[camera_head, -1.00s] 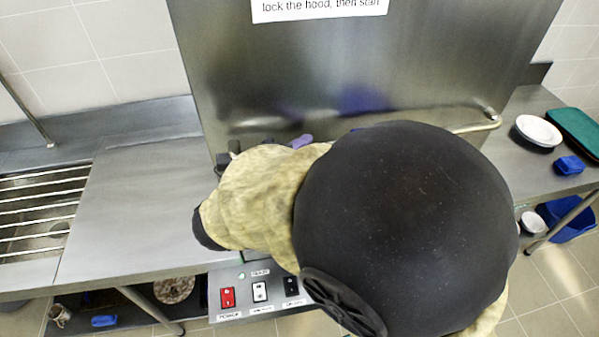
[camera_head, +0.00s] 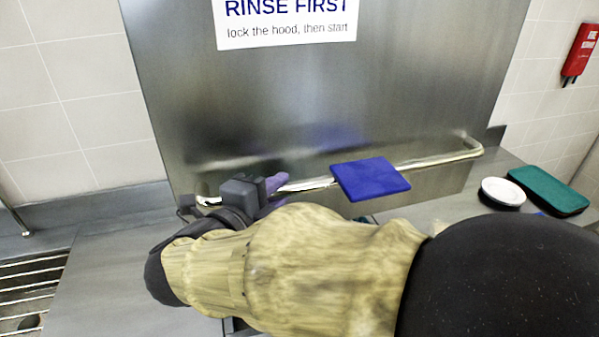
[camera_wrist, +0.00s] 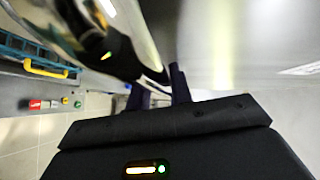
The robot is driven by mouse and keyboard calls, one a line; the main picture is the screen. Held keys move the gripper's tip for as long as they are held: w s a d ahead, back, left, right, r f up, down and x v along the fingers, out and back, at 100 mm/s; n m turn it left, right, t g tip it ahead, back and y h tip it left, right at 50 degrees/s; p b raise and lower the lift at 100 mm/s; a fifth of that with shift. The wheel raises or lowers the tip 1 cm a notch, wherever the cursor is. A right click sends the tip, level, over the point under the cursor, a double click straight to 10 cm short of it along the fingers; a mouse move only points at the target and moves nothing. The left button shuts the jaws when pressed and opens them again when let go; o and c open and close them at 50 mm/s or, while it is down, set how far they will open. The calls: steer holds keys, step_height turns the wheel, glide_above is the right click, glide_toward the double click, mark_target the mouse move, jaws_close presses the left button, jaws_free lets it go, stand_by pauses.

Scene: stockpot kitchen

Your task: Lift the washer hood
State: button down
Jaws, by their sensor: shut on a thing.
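The washer hood (camera_head: 330,100) is a large steel panel with a sign and a horizontal bar handle (camera_head: 435,158) along its lower part. In the head view, my gripper (camera_head: 272,184), with purple fingers, is at the left part of the bar and shut on it. My arm hides the hood's lower left edge and much of the counter below. In the wrist view, the dark fingers (camera_wrist: 160,92) show beyond the gripper body, and the exact contact is unclear. A glossy curved surface fills the upper left.
A blue flat board (camera_head: 370,178) overlaps the bar in the picture; its support is unclear. A white plate (camera_head: 503,191) and green tray (camera_head: 549,190) lie on the right counter. A rack (camera_head: 30,290) is at left. Switches (camera_wrist: 45,104) show in the wrist view.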

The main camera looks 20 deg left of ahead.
steer(key=c, duration=1.4)
jaws_free()
steer(key=shift+w+r, duration=0.1)
steer(key=shift+r, duration=0.3)
steer(key=shift+o, duration=0.7)
steer(key=shift+d, duration=0.15)
steer(key=shift+f, duration=0.1)
steer(key=shift+s+a+b, duration=0.25)
steer(key=shift+s+b, duration=0.1)
steer(key=shift+s, duration=0.2)
steer(key=b+v, duration=0.5)
steer(key=v, duration=1.1)
steer(key=shift+s+d+b, duration=0.15)
steer(key=shift+s+b, duration=0.05)
steer(key=shift+b, duration=0.1)
